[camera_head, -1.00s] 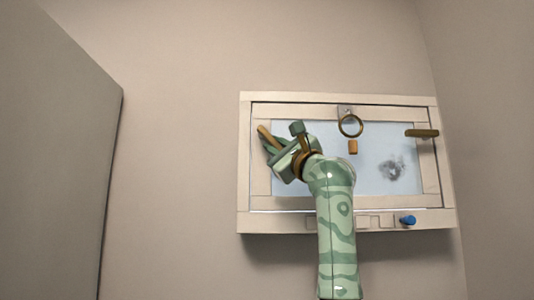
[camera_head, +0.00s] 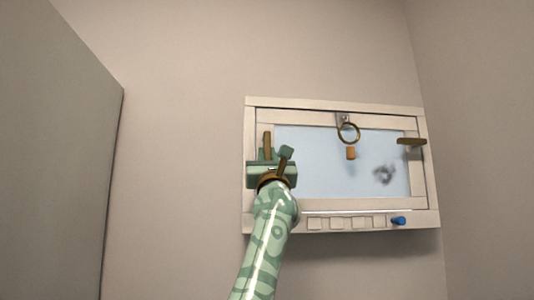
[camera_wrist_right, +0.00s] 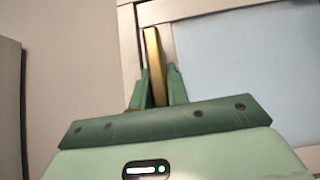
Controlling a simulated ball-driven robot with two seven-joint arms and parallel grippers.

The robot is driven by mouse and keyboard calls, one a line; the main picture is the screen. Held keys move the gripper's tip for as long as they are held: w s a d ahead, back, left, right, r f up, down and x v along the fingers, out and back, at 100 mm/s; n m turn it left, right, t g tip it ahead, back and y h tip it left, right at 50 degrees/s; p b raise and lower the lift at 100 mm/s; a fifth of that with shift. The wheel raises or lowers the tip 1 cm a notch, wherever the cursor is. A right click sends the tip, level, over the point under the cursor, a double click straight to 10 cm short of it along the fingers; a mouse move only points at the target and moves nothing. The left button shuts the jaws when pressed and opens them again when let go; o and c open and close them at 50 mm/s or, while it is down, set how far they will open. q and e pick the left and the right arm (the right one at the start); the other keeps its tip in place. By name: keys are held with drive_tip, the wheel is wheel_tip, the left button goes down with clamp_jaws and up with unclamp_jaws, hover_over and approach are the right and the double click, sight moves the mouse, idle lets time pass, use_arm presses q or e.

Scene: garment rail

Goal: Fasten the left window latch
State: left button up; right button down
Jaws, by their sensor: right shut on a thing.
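The left window latch (camera_head: 267,140), a brown-gold bar, stands about upright along the left side of the window frame (camera_head: 335,104). It also shows in the right wrist view (camera_wrist_right: 152,55), rising from between the fingers. My right gripper (camera_head: 267,156) is shut on this latch, its fingers on either side of the bar in the right wrist view (camera_wrist_right: 159,88). The latch's lower part and pivot are hidden by the gripper. My left gripper is not in view.
The right latch (camera_head: 412,141) lies level across the right frame. A ring (camera_head: 349,133) with an orange tag (camera_head: 351,153) hangs at the top middle. A dark smudge (camera_head: 385,175) marks the glass. A blue knob (camera_head: 398,221) sits at the lower right. A grey panel (camera_head: 60,160) stands left.

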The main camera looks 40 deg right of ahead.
drive_tip(key=shift+w+f+m+g+h, duration=0.1)
drive_tip(key=shift+m+g+h, duration=0.2)
drive_tip(key=shift+m+h, duration=0.15)
drive_tip(key=c, duration=1.4)
unclamp_jaws()
drive_tip(key=shift+a, duration=0.1)
drive_tip(key=shift+o, duration=0.2)
drive_tip(key=shift+a, duration=0.1)
drive_tip(key=b+v, duration=0.8)
drive_tip(key=v, duration=0.8)
drive_tip(key=shift+a+f, duration=0.1)
